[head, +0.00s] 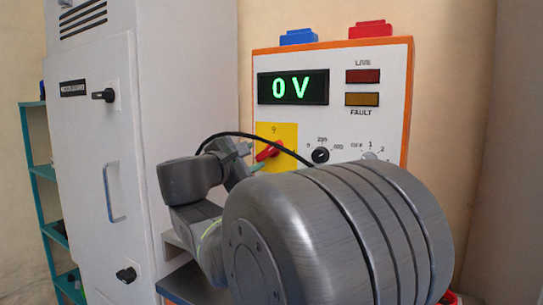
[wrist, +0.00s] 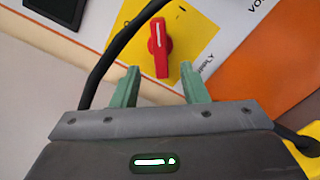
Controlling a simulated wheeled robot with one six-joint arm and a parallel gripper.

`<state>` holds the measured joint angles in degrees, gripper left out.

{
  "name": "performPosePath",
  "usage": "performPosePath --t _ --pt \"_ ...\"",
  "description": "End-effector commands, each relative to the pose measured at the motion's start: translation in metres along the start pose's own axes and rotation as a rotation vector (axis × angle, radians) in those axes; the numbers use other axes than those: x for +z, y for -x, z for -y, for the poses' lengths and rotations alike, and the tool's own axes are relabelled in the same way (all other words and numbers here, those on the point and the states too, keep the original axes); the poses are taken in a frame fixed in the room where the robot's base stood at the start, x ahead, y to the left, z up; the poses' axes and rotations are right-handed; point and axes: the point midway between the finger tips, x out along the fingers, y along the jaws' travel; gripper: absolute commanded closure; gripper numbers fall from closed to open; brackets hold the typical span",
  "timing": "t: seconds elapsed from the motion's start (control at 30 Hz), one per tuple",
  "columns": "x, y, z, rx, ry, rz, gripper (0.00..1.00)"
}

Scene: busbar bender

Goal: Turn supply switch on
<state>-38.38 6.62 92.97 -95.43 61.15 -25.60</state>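The supply switch is a red rotary knob (head: 268,152) on a yellow plate (head: 289,131), low on the left of the white panel with an orange edge. The panel's display (head: 293,87) reads 0 V in green. In the wrist view the red knob (wrist: 160,48) points roughly up and down the picture, beside lettering ending in "PPLY". My gripper (wrist: 159,68) is open, its green fingers apart on either side of the knob's lower end. Nothing is held, and I cannot tell whether they touch the knob. In the head view my gripper (head: 249,157) is at the knob's left.
A black cable (head: 235,134) arches over my gripper and crosses the wrist view. Right of the switch are a black selector knob (head: 320,155) and another dial (head: 369,156), partly behind my arm. A grey cabinet (head: 100,140) stands left. LIVE (head: 362,76) and FAULT (head: 362,99) lamps look dim.

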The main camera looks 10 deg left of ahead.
Motion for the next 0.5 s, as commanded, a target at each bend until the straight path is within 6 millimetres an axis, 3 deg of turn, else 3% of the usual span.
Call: performPosePath --t 0.2,0.5 --pt "0.000 -0.039 0.002 -0.004 0.000 0.003 0.60" --pt "0.000 -0.065 0.001 -0.002 0.000 0.000 0.60"
